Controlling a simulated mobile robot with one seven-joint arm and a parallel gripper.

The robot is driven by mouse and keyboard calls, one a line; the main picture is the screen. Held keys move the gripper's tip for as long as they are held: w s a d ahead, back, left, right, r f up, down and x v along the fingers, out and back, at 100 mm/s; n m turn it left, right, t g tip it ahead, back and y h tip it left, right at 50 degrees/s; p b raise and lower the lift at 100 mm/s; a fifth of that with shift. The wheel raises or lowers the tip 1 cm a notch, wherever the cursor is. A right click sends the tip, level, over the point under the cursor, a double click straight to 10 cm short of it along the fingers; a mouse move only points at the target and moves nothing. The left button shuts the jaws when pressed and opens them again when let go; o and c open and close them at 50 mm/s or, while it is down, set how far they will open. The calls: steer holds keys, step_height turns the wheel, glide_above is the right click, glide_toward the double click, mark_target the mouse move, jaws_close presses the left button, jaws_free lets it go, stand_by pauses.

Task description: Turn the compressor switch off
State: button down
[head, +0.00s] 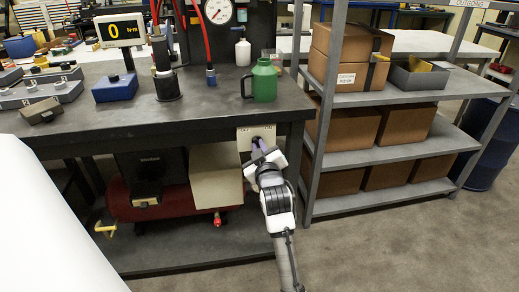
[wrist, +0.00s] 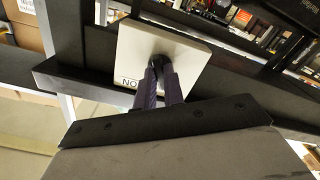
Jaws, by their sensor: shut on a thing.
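The compressor switch plate (head: 256,130) is a pale square on the front edge of the bench, at its right end. It also shows in the wrist view (wrist: 160,45), with a printed label at its lower left corner. My gripper (head: 257,144) reaches up to the plate from below. In the wrist view its two dark ribbed fingers (wrist: 160,68) are shut on the switch knob, at the middle of the plate. The fingers hide most of the knob, so I cannot tell its setting. The compressor (head: 165,200), with a red tank, stands under the bench.
The bench top (head: 210,112) carries a green jug (head: 264,82), a blue display unit (head: 115,87) and several grey boxes. A grey shelf rack (head: 390,99) with cardboard boxes stands close to the right of my arm. The floor (head: 400,250) in front is clear.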

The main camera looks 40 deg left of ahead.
steer(key=c, duration=1.5)
jaws_free()
steer(key=shift+d, duration=0.1)
